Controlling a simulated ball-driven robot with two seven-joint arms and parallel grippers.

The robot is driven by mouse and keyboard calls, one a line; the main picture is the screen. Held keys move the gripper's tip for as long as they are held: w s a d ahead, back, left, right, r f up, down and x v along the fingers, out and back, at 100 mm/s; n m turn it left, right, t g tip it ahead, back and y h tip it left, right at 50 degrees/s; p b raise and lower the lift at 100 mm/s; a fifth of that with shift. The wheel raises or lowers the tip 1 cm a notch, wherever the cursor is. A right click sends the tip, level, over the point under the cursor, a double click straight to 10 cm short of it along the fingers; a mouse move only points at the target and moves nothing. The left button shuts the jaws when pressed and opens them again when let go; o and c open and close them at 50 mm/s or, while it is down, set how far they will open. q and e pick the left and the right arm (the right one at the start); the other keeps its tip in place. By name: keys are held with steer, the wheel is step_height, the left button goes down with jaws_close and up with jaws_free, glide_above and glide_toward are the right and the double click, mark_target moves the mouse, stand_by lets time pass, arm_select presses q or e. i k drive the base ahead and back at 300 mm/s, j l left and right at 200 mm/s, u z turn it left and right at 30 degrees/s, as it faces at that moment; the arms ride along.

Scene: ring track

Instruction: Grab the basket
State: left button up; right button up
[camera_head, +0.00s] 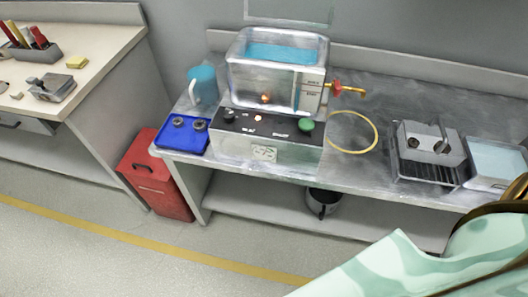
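A dark wire tray that looks like the basket (408,170) sits on the grey metal bench at the right. A grey metal block with round dark holes (432,142) stands in or on it and hides much of it; I cannot tell which. Neither of my grippers shows in this view. A mint-green patterned shape with brown and gold edges fills the lower right corner, and no fingers show on it.
A clear tank of blue liquid (276,75) stands on a control box (268,140) with a green knob. A yellow hose loop (376,131), blue tray (169,139) and pale blue-filled container (497,163) share the bench. A red bin (155,180) stands on the floor.

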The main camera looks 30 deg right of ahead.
mark_target(428, 134)
steer(key=z, duration=2.2)
steer(key=u, duration=0.3)
steer(key=i+l+u, duration=0.1)
steer(key=l+u, duration=0.25)
steer(key=i+l+u, duration=0.1)
steer(key=l+u, duration=0.55)
steer(key=i, duration=0.05)
